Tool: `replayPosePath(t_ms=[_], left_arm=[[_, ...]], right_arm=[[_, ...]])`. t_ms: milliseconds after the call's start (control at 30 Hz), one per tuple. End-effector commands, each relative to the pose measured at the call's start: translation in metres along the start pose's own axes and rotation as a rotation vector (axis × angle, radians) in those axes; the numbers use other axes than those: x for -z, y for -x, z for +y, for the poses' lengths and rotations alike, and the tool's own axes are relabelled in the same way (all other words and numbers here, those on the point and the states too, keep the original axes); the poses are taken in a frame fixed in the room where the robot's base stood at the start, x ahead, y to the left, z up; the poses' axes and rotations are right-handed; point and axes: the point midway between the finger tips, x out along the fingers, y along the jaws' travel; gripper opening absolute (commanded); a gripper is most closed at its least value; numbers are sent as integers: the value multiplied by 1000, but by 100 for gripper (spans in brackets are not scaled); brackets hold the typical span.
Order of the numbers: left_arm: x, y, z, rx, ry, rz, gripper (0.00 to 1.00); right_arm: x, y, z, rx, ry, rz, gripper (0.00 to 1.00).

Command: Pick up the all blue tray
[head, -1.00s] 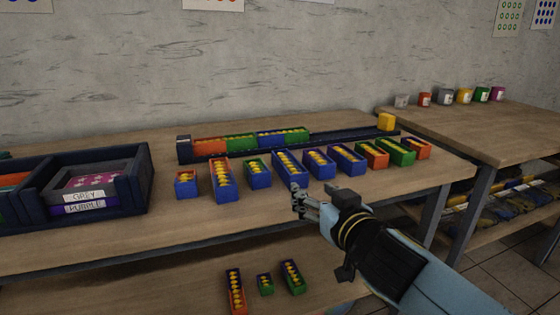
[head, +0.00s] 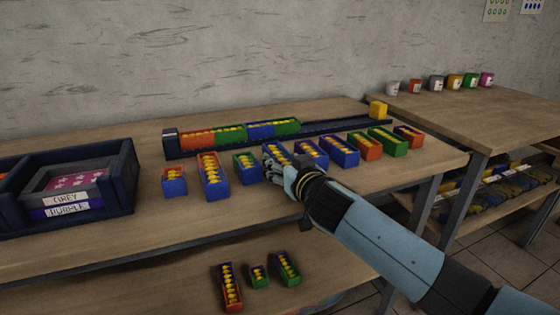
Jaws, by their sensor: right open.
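The tray that looks all blue (head: 277,148), with yellow pieces inside, stands in the middle of the row on the table. My right gripper (head: 270,166) is open at its near end. The fingers and wrist hide the front of the tray, and I cannot tell whether they touch it. My left gripper is not in view.
A green-and-blue tray (head: 246,168) stands close on the left and a purple-and-blue tray (head: 311,153) close on the right. A dark rail with a row of trays (head: 222,135) lies behind. A dark organizer (head: 122,178) stands at the left. Several trays sit on the lower shelf (head: 330,268).

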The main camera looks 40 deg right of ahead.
Motion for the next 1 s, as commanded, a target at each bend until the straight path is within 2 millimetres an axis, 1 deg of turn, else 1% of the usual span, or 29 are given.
replayPosePath(t_ms=[67, 267, 400, 600, 633, 867, 1000], left_arm=[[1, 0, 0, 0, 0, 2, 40], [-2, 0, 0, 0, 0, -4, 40], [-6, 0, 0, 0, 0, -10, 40], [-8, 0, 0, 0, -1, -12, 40], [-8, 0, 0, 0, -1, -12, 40], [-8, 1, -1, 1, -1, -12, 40], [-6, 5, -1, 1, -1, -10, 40]], right_arm=[[0, -4, 0, 0, 0, -1, 55], [0, -4, 0, 0, 0, -1, 55], [0, -4, 0, 0, 0, -1, 36], [-1, -4, 0, 0, 0, -1, 10], [0, -4, 0, 0, 0, 0, 9], [1, -4, 0, 0, 0, 0, 9], [9, -2, 0, -1, -1, 1, 9]])
